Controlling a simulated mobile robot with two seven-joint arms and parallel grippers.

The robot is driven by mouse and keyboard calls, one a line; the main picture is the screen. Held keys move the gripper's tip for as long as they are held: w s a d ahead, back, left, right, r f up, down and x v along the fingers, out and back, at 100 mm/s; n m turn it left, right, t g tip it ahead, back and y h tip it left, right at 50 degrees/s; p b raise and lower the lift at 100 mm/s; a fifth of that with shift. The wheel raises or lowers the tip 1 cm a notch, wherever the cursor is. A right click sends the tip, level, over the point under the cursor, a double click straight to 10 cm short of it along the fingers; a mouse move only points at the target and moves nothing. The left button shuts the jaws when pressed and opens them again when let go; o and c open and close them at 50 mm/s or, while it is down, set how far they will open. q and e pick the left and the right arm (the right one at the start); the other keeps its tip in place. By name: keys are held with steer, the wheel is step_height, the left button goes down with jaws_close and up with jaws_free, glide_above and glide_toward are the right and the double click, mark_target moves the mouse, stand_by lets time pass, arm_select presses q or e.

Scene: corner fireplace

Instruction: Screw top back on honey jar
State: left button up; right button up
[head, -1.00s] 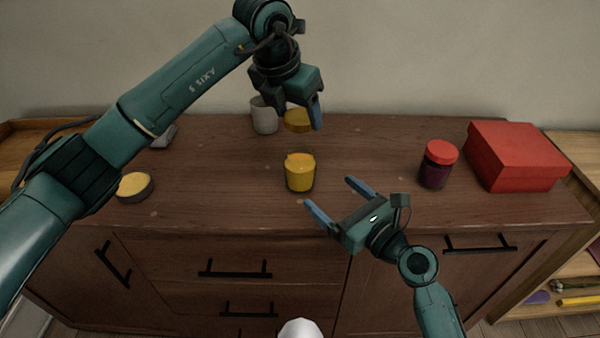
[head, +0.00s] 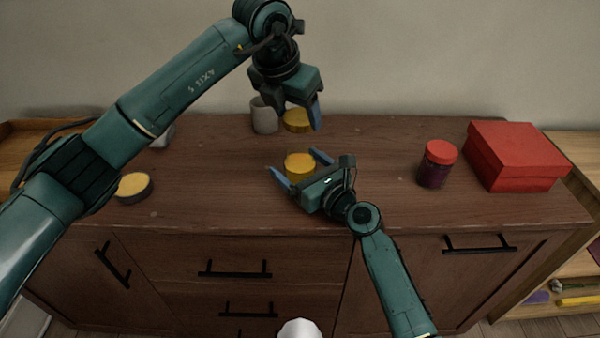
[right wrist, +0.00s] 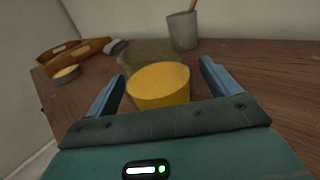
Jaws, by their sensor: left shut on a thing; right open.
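The honey jar (head: 300,165), a clear jar of yellow honey with no lid on, stands upright on the cabinet top. It also shows in the right wrist view (right wrist: 158,84). My left gripper (head: 299,112) is shut on the yellow lid (head: 296,122), held above and behind the jar. My right gripper (head: 296,164) is open, with one finger on each side of the jar. In the right wrist view the jar stands between the fingers. Whether they touch it I cannot tell. The gripper body hides the jar's lower part in the head view.
A grey cup (head: 263,117) stands behind the jar. A yellow-topped tin (head: 134,187) is at the left, near my left arm. A red-lidded dark jar (head: 436,167) and a red box (head: 515,157) stand at the right. The wall closes off the back.

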steer(key=shift+w+a, duration=0.15)
steer(key=shift+c, duration=0.5)
steer(key=c, duration=1.4)
arm_select(q)
steer(key=shift+f, duration=2.45)
arm_select(e)
steer(key=shift+o, duration=0.2)
